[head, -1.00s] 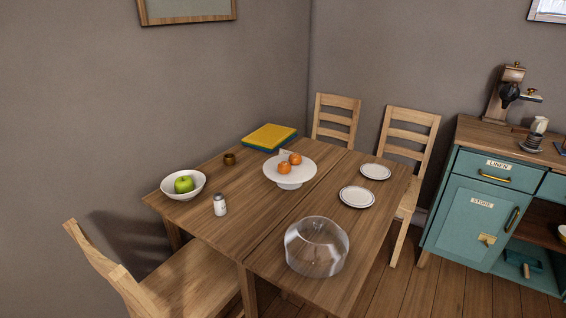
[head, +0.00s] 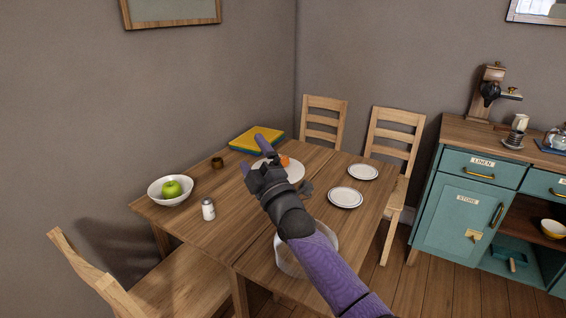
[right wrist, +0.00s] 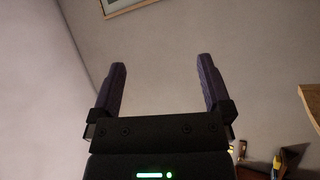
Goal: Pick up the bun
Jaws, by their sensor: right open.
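I see nothing that I can clearly name as a bun. A white footed stand (head: 297,174) on the wooden table carries round orange fruit-like items; one (head: 284,161) shows, and my right gripper and arm cover part of the stand. My right gripper (head: 252,151) reaches in over the table in front of the stand, its two fingers apart and nothing between them. In the right wrist view the open fingers (right wrist: 163,85) face bare wall. My left gripper is not in view.
Two white plates (head: 345,198), a bowl (head: 158,197) with a green apple (head: 172,188), a shaker (head: 208,209), a small brown cup (head: 217,163) and books (head: 257,137) share the table. Chairs surround it.

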